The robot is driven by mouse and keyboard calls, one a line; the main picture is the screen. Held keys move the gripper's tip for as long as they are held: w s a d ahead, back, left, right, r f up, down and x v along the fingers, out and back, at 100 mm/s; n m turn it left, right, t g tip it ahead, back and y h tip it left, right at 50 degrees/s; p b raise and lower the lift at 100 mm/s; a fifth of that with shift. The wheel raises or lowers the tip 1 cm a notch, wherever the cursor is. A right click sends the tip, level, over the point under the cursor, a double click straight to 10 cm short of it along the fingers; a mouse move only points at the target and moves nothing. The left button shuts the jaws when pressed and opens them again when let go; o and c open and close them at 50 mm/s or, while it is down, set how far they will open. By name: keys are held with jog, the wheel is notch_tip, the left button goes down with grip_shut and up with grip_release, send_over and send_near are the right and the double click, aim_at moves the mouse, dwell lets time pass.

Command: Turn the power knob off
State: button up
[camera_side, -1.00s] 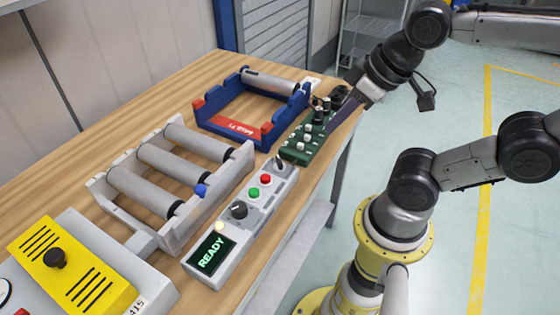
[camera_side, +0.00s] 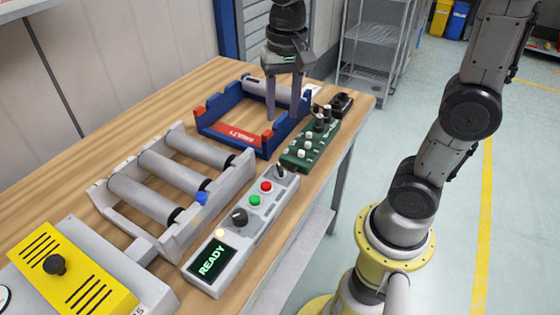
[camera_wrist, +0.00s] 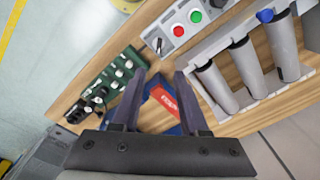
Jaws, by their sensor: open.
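A grey control panel (camera_side: 262,220) lies along the table's right side, its display lit with "READY". It carries a black round knob (camera_side: 239,216), a green button (camera_side: 255,201), a red button (camera_side: 266,187) and a dark switch or key (camera_side: 281,172) at its far end. I cannot tell which control is the power knob; a yellow-topped box also has a black knob (camera_side: 55,263). My gripper (camera_side: 284,112) points down over the blue "FAULTY" rack, open, with nothing seen between its fingers. In the wrist view, its fingers (camera_wrist: 160,78) are apart and the panel's buttons show at the top.
The blue rack (camera_side: 215,131) holds one grey roller (camera_side: 272,89). A grey rack (camera_side: 180,233) with several rollers stands left of the panel. A green board (camera_side: 312,152) with knobs lies beyond the panel. Bare wood shows left of the racks.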

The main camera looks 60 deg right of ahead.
aim_at(280, 167)
jog(key=shift+g, duration=0.3)
jog(key=f, duration=1.5)
jog(key=shift+w+f, duration=0.15)
jog(key=shift+w, duration=0.15)
grip_shut()
